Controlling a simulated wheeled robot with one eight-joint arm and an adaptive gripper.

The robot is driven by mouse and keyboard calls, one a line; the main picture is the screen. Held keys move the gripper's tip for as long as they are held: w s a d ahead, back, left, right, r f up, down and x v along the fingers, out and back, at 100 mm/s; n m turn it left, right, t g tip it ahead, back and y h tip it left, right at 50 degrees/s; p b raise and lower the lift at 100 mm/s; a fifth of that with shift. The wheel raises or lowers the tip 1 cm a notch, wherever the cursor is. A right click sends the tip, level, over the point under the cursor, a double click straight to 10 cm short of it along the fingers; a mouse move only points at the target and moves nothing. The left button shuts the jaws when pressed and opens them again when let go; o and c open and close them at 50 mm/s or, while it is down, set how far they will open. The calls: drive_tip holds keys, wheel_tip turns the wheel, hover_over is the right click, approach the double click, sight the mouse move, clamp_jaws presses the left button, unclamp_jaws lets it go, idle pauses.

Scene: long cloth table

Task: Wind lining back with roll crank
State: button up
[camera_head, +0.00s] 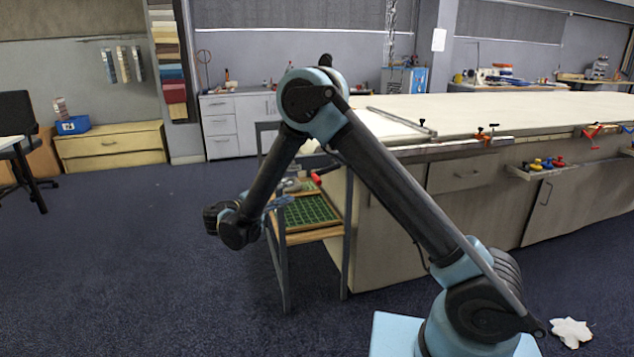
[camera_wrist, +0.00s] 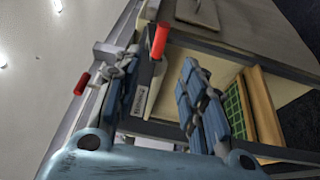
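The red crank handle (camera_wrist: 160,40) shows in the wrist view, just beyond and between my gripper's fingertips. No contact shows there. My gripper (camera_wrist: 160,62) is open, with its two blue fingers apart and nothing held between them. Pale material lies over the table's near end, but I cannot tell the lining from the table cloth. The roll is largely hidden by my arm.
The metal stand (camera_head: 348,235) has a wooden shelf with a green grid mat (camera_head: 308,211). The long table (camera_head: 480,113) carries clamps along its edge. A second small red part (camera_wrist: 82,84) shows left of my fingers. Open carpet lies to the left.

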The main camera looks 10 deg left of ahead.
sight(316, 179)
drive_tip(key=x, duration=1.4)
drive_tip(key=shift+w+d, duration=0.15)
drive_tip(key=shift+w, duration=0.1)
clamp_jaws()
